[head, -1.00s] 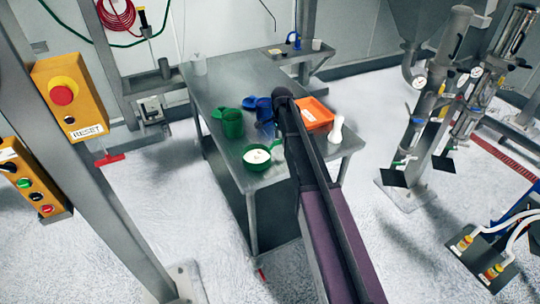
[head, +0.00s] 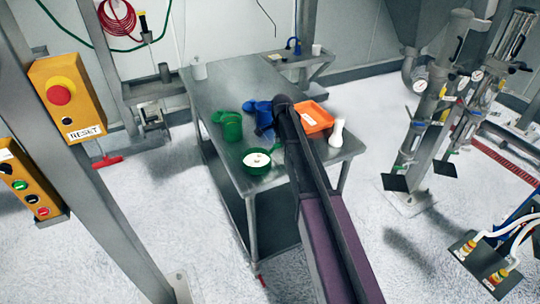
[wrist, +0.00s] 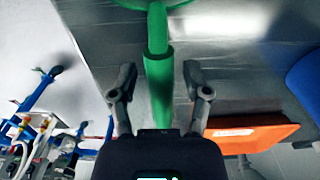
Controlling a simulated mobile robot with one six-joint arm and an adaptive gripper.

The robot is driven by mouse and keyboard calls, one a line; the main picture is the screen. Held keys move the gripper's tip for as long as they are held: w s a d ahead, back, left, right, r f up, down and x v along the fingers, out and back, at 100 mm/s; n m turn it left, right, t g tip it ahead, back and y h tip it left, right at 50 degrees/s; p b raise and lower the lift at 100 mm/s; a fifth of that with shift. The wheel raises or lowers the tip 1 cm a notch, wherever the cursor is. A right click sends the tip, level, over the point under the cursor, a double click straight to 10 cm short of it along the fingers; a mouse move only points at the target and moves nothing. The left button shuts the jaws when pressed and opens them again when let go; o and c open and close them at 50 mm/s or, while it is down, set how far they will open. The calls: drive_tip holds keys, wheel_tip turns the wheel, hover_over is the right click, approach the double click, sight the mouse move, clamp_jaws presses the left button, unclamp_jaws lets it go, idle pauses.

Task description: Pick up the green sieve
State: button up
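The green sieve (head: 258,169) is a round bowl with a white inside, on the near part of the metal table (head: 225,90) in the head view. In the wrist view its green handle (wrist: 160,85) points down between the fingers of my gripper (wrist: 159,78). The gripper is open, with a visible gap on each side of the handle. Only a small part of the sieve's rim shows at the top of the wrist view. My arm hides the gripper in the head view.
A green jug (head: 232,128) and a blue jug (head: 264,117) stand behind the sieve. An orange tray (head: 316,115) and a white bottle (head: 337,134) are to the right; the tray also shows in the wrist view (wrist: 250,138). The table's far left part is mostly clear.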

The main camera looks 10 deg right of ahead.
clamp_jaws()
drive_tip(key=shift+r, duration=0.1)
wheel_tip(320, 180, up, 3)
drive_tip(key=p, duration=0.3)
drive_tip(key=shift+r, duration=0.15)
drive_tip(key=s+d+r+p, duration=0.1)
drive_tip(key=s+p, duration=0.1)
drive_tip(key=s, duration=1.4)
drive_tip(key=shift+r, duration=0.25)
drive_tip(key=shift+d, duration=0.1)
idle(1.3)
